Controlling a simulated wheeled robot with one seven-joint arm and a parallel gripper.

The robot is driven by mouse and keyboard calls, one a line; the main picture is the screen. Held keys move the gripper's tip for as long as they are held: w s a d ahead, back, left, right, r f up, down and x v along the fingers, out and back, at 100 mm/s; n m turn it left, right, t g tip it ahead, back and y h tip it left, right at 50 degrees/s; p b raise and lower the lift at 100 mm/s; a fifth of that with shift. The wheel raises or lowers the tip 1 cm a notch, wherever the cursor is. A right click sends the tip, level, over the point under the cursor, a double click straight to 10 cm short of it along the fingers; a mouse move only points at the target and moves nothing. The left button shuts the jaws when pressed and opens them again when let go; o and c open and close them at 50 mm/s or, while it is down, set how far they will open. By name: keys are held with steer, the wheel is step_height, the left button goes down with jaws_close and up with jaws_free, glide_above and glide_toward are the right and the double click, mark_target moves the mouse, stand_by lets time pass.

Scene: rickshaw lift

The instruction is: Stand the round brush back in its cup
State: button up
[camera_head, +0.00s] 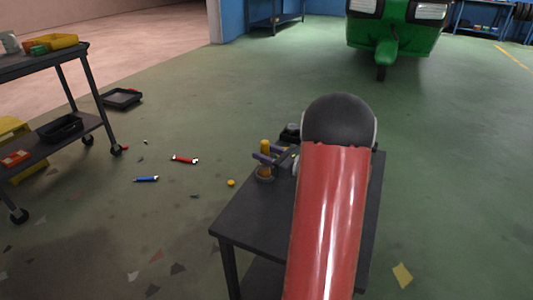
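My gripper (269,155), with purple fingers, is low over the left side of a dark table (245,215). Its fingers are beside a yellow upright piece (265,146), which looks like the round brush's handle. Below the fingers is a small brownish round thing (264,173) on the tabletop, which may be the cup. The view is too small to tell whether the fingers touch the yellow piece or whether the brush is inside the cup. My red arm hides the right part of the tabletop.
A dark trolley (60,150) with trays stands at the left. A red tool (185,160), a blue tool (146,179) and a yellow ball (231,183) lie on the floor left of the table. A green rickshaw (390,35) stands at the back. The floor at right is mostly clear.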

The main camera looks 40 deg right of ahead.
steer(key=shift+o, duration=0.4)
steer(key=shift+r, duration=0.1)
steer(key=shift+s, duration=0.15)
steer(key=b+v, duration=0.1)
steer(key=v, duration=1)
steer(key=shift+s+r, duration=0.1)
steer(key=shift+s, duration=0.05)
steer(key=s+a+r+n+g+y, duration=0.1)
steer(key=s+a+n+g+y, duration=0.1)
steer(key=a+n+g, duration=0.8)
steer(key=s+a+r+n+g+y, duration=0.15)
steer(key=a+n, duration=0.35)
steer(key=a, duration=1)
steer(key=s+a+r+n+h, duration=0.1)
steer(key=s+a+n+h, duration=0.3)
steer(key=s+n+h, duration=0.6)
steer(key=n, duration=0.6)
steer(key=shift+s+a+r+n, duration=0.35)
steer(key=shift+a+r+n, duration=0.05)
steer(key=shift+c, duration=0.3)
